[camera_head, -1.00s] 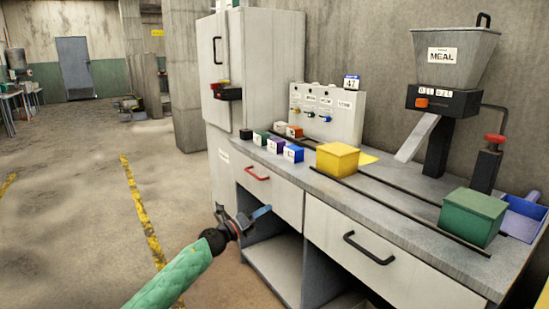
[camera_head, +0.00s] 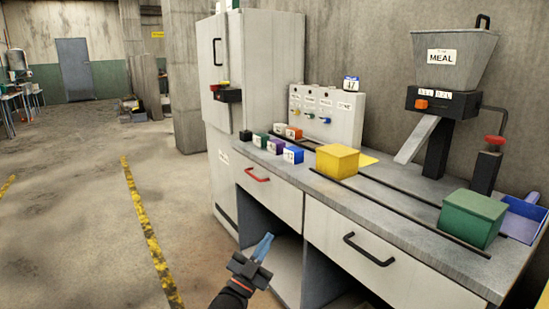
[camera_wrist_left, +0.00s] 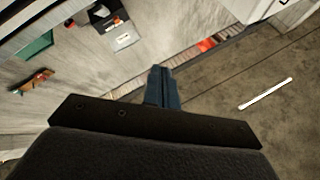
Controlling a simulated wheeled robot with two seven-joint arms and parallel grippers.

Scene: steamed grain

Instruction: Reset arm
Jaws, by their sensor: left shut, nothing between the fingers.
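My left gripper (camera_head: 263,247) is low in front of the counter, before the open shelf space under the red-handled drawer. Its blue fingers are together with nothing between them, and they point up and slightly right. In the left wrist view the closed fingers (camera_wrist_left: 162,88) show at the centre. The gripper is apart from the counter and touches nothing that I can see. My right gripper is not in view.
The counter (camera_head: 400,215) carries a yellow box (camera_head: 337,161), a green box (camera_head: 472,218), several small coloured blocks (camera_head: 275,146) and a meal hopper (camera_head: 455,60). A tall grey cabinet (camera_head: 265,60) stands left of it. The floor (camera_head: 80,200) at left is clear.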

